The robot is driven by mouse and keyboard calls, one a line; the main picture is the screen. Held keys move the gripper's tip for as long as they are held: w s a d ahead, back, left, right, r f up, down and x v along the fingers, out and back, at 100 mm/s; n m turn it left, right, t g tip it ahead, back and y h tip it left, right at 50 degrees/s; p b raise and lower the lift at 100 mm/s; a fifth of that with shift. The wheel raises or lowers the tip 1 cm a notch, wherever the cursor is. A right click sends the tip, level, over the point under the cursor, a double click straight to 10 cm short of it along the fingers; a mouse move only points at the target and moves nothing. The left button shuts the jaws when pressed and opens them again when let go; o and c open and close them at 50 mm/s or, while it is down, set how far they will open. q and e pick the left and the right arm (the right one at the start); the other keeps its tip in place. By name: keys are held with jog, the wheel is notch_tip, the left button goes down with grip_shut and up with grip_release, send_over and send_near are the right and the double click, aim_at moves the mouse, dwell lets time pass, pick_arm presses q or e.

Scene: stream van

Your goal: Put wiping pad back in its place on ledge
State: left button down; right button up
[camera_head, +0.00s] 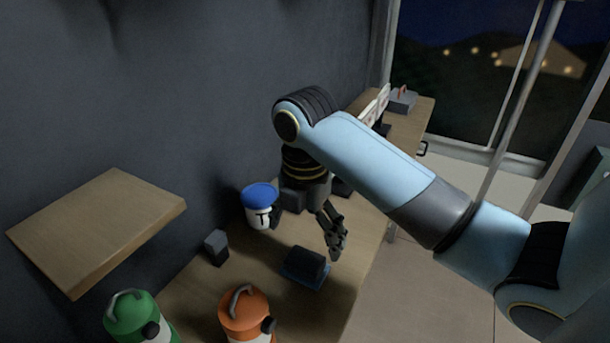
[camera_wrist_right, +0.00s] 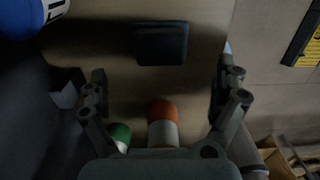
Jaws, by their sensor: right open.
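The wiping pad (camera_head: 305,268) looks like a dark block with a blue-grey base. It lies on the wooden worktop, and it also shows in the right wrist view (camera_wrist_right: 161,43) at the top middle. My right gripper (camera_head: 305,228) is open and empty above the worktop, beyond the pad in the head view. In the right wrist view its fingers (camera_wrist_right: 160,95) are spread wide with nothing between them touching. A bare wooden ledge (camera_head: 95,225) juts from the dark wall at the left. My left gripper is not in view.
A blue-lidded white tub (camera_head: 259,207) stands close beside my right gripper. A small dark block (camera_head: 216,247) stands near the wall. A green container (camera_head: 135,318) and an orange one (camera_head: 246,315) stand at the near end. The worktop (camera_head: 345,290) has an open edge on its right.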

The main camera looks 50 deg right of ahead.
aim_at(305, 258)
notch_tip(305, 258, up, 4)
jog(key=shift+r, duration=0.25)
dwell(0.5)
